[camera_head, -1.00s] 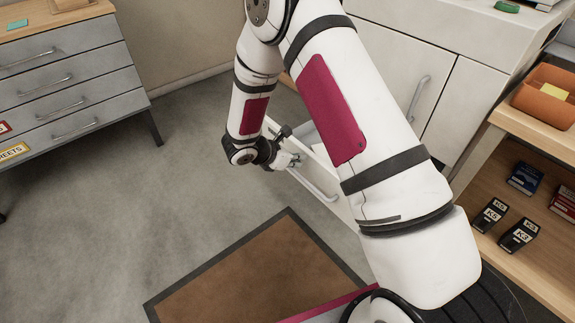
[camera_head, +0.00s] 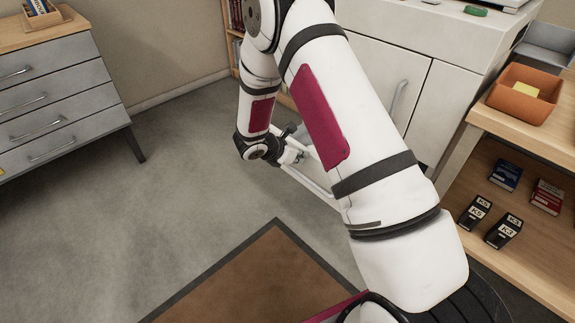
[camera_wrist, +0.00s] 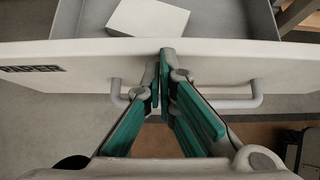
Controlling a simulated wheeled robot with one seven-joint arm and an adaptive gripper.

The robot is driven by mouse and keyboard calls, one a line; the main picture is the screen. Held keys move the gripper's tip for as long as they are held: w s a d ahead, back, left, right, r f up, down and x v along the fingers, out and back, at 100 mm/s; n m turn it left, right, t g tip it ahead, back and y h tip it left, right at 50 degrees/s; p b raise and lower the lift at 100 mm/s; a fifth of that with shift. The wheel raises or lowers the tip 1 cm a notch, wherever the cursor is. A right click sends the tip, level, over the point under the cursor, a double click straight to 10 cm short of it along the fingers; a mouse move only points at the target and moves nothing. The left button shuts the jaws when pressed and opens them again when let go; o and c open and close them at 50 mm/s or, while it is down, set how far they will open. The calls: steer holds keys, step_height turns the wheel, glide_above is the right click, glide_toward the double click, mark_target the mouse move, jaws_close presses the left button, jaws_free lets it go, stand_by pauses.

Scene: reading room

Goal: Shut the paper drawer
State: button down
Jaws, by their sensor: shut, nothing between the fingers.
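The paper drawer stands open. In the wrist view its white front (camera_wrist: 255,62) crosses the picture, with a dark label (camera_wrist: 32,69) at left and a bar handle (camera_wrist: 245,100). A white block of paper (camera_wrist: 148,18) lies inside the grey drawer. My gripper (camera_wrist: 165,62) is shut and empty, its green-padded fingers pointing at the middle of the drawer front, between the handle's two ends. Whether the tips touch it I cannot tell. In the head view my gripper (camera_head: 296,152) is at the drawer's handle (camera_head: 308,183); my arm hides most of the drawer.
A white cabinet (camera_head: 435,110) stands behind my arm. A wooden shelf (camera_head: 525,145) at right holds an orange tray (camera_head: 524,92), books and black boxes. A grey drawer unit (camera_head: 60,95) stands at left. The grey floor (camera_head: 190,190) and brown mat (camera_head: 265,285) are clear.

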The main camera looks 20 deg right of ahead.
steer(key=w+d, duration=0.3)
steer(key=d, duration=0.5)
steer(key=w+d, duration=0.3)
steer(key=d, duration=0.5)
steer(key=shift+d, duration=0.25)
